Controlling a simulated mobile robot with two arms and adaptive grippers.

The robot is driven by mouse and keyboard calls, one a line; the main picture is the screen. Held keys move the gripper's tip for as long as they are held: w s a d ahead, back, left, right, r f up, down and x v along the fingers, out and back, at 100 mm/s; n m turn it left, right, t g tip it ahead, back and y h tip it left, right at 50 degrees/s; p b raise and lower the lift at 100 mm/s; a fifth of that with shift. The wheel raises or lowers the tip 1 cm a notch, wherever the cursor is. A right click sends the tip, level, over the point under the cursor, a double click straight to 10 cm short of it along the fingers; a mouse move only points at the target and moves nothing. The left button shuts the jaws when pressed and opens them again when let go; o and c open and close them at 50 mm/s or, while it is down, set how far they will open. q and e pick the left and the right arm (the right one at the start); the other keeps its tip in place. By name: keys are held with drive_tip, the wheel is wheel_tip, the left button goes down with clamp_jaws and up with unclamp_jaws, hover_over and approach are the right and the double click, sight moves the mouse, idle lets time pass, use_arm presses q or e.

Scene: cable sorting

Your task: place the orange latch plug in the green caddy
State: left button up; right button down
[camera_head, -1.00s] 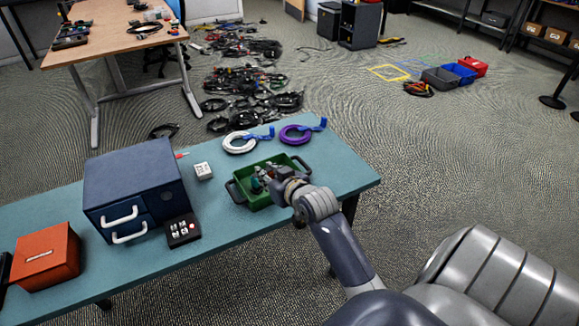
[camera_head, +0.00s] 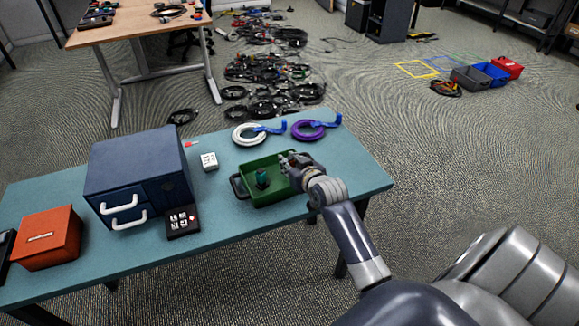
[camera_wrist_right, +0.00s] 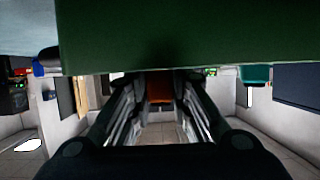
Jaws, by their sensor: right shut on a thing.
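The green caddy (camera_head: 273,199) is an open tray with a dark handle at its left end, near the right part of the teal table. A dark teal plug (camera_head: 262,178) stands inside it. My right gripper (camera_head: 290,162) is over the caddy's right end and covers part of it. In the right wrist view the fingers close on an orange piece, the orange latch plug (camera_wrist_right: 160,88). The plug cannot be made out in the head view. A green surface of the caddy (camera_wrist_right: 180,35) fills the top of the wrist view. My left gripper is not in view.
The teal table (camera_head: 224,222) also bears a navy drawer box (camera_head: 135,165), an orange-red box (camera_head: 50,238), a black switch box (camera_head: 182,222), a white block (camera_head: 209,161), a white cable coil (camera_head: 240,136) and a purple one (camera_head: 303,133). The table's right end is clear.

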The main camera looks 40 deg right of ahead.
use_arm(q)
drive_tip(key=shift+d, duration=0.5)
use_arm(e)
drive_tip(key=shift+f, duration=0.5)
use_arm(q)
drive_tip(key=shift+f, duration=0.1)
use_arm(e)
drive_tip(key=shift+f, duration=0.1)
drive_tip(key=c, duration=1.5)
unclamp_jaws()
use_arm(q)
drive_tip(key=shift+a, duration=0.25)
use_arm(e)
drive_tip(key=shift+o, duration=0.2)
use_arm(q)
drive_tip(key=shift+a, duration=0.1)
use_arm(e)
drive_tip(key=shift+s, duration=0.15)
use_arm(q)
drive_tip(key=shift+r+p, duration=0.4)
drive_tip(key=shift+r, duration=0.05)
use_arm(e)
drive_tip(key=v, duration=1.1)
drive_tip(key=shift+s+r, duration=0.25)
drive_tip(key=shift+s, duration=0.05)
